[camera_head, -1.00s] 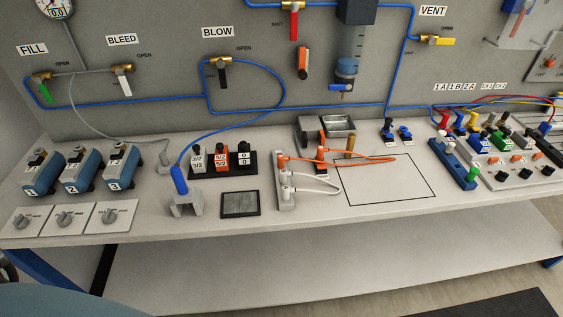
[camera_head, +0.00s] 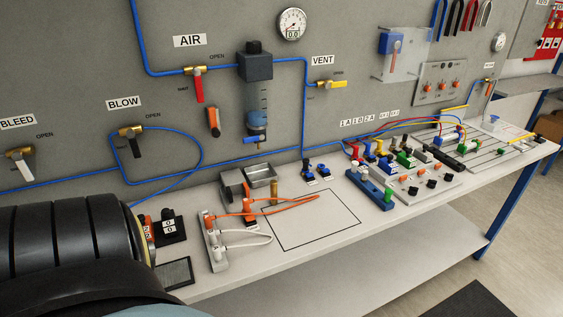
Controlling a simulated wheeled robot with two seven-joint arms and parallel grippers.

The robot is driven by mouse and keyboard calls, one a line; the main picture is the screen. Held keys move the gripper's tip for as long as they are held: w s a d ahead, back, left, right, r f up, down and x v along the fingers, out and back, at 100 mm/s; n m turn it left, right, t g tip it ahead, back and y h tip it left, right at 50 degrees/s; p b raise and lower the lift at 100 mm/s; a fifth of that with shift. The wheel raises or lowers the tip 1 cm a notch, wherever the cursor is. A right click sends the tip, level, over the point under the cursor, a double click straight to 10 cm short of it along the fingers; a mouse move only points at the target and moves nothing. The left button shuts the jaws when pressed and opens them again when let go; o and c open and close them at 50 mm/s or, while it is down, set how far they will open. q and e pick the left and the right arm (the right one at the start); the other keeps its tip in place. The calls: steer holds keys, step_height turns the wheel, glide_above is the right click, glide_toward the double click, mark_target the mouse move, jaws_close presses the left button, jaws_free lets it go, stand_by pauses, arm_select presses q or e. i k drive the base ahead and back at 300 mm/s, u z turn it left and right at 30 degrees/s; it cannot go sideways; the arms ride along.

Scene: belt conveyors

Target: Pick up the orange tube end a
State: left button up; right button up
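An orange tube (camera_head: 290,207) lies at the middle of the bench and loops right over the outlined rectangle. One orange upright end piece (camera_head: 209,222) stands in the light grey rack (camera_head: 218,258). Another orange upright piece (camera_head: 249,208) stands to its right, near a grey metal block. I cannot tell which one is end a. A white tube (camera_head: 245,234) also comes from the rack. Neither of my grippers is in view. A large dark ribbed part of my arm fills the lower left.
The outlined rectangle (camera_head: 315,228) is mostly bare. An open metal tray (camera_head: 262,176) stands behind the tubes. A blue block (camera_head: 371,188) with coloured pegs stands to the right. A dark pad (camera_head: 174,273) lies at the front left.

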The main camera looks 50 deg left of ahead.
mark_target(208, 219)
steer(key=z, duration=0.5)
steer(key=k, duration=0.7)
steer(key=u, duration=1.25)
